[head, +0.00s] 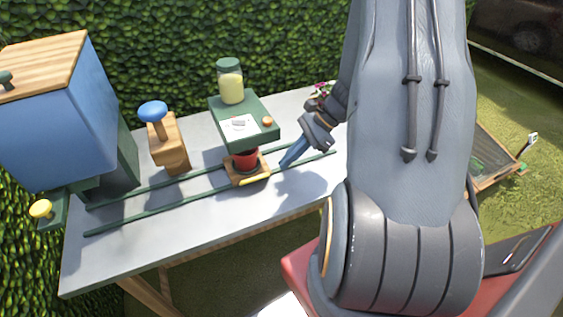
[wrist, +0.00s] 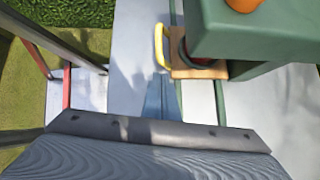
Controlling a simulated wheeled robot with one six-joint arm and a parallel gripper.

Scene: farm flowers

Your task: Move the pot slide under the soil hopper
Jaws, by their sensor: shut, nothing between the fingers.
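The pot slide (head: 236,178) is a small wooden carriage with a yellow handle (head: 256,179), holding a red pot (head: 245,160). It sits on green rails beneath a green station with a jar, in the middle of the table. The soil hopper (head: 58,125), a blue box with a wooden lid, stands at the left end of the rails. My gripper (head: 284,163) is shut and empty, its blue fingers just right of the slide. In the wrist view the fingertips (wrist: 161,80) point toward the yellow handle (wrist: 159,45); contact cannot be told. The station hides part of the pot.
A wooden stamp-like block with a blue knob (head: 153,110) stands behind the rails, between hopper and station. The green station (head: 245,120) overhangs the pot. The rails (head: 140,188) look clear between slide and hopper. A yellow knob (head: 41,209) projects from the hopper's front.

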